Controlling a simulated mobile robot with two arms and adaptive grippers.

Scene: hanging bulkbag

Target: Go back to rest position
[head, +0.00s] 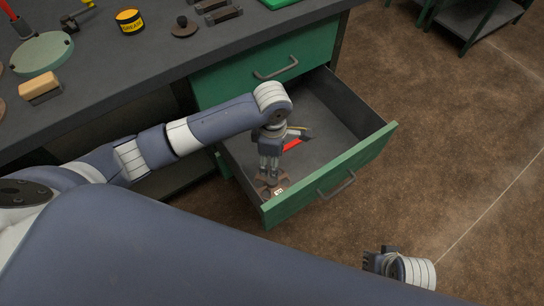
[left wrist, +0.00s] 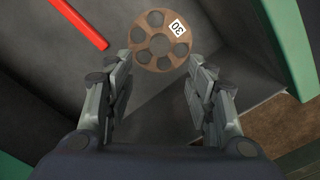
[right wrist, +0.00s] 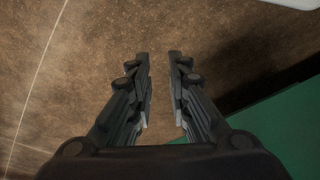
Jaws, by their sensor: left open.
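My left gripper (head: 269,170) reaches down into the open green drawer (head: 330,170). In the left wrist view its fingers (left wrist: 160,85) are apart with nothing between them. A brown round disc with holes and a "30" label (left wrist: 160,40) lies on the drawer floor just beyond the fingertips; it also shows in the head view (head: 272,190) below the gripper. My right gripper (head: 375,260) is low at the right, over the brown floor. In the right wrist view its fingers (right wrist: 160,65) stand a small gap apart and hold nothing.
A red stick (head: 292,145) lies in the drawer near my left wrist. The dark workbench (head: 150,60) above holds a yellow tin (head: 129,21), a wooden block (head: 40,87) and a round green plate (head: 42,53). The floor (head: 450,150) right of the drawer is clear.

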